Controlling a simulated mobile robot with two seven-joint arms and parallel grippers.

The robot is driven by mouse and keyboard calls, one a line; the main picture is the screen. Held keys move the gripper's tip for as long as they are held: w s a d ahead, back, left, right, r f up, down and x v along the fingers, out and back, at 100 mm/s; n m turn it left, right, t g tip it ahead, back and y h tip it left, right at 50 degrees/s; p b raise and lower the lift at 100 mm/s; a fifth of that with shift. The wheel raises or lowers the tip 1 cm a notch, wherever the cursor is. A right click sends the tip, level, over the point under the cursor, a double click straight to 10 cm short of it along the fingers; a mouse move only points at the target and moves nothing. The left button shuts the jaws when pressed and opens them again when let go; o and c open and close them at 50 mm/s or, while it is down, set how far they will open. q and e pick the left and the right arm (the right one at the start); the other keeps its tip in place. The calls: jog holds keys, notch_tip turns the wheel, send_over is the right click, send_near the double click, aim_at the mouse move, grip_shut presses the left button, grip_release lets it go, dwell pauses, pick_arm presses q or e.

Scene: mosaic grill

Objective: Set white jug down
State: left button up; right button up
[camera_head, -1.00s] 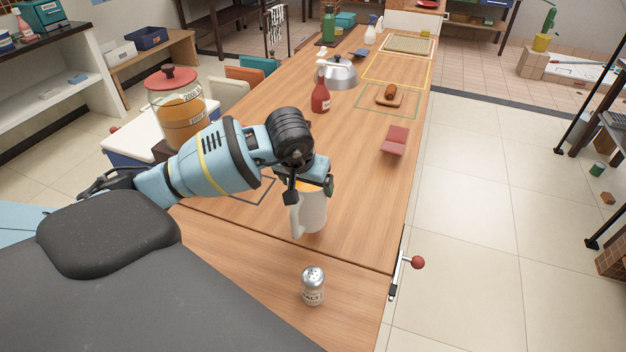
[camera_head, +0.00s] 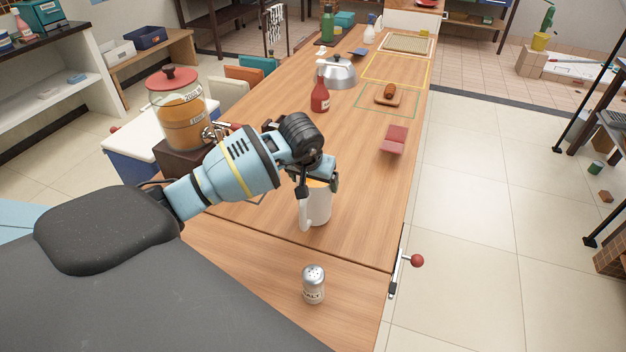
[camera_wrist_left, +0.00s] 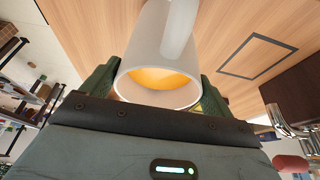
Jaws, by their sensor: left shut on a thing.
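The white jug (camera_head: 319,208) is upright at the near part of the wooden table, with its handle toward the left. Orange liquid shows inside it in the left wrist view, where the jug (camera_wrist_left: 160,85) fills the space between the fingers. My left gripper (camera_head: 318,180) is shut on the jug near its rim, reaching in from the left. I cannot tell whether the jug's base touches the table (camera_head: 350,235). My right gripper is not in view.
A salt shaker (camera_head: 313,284) stands nearer on the table. A drink dispenser (camera_head: 182,112) stands at the left. A red bottle (camera_head: 320,94), a kettle (camera_head: 337,72) and a red block-like thing (camera_head: 395,139) are farther back. A dark square outline (camera_wrist_left: 258,56) marks bare tabletop.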

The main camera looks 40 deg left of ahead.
pick_arm(q)
jog(key=shift+w+f, duration=0.1)
jog(key=shift+f, duration=0.05)
jog(key=o, duration=1.8)
jog(key=shift+o, duration=0.2)
jog(key=v, duration=1.2)
jog(key=shift+s, duration=0.2)
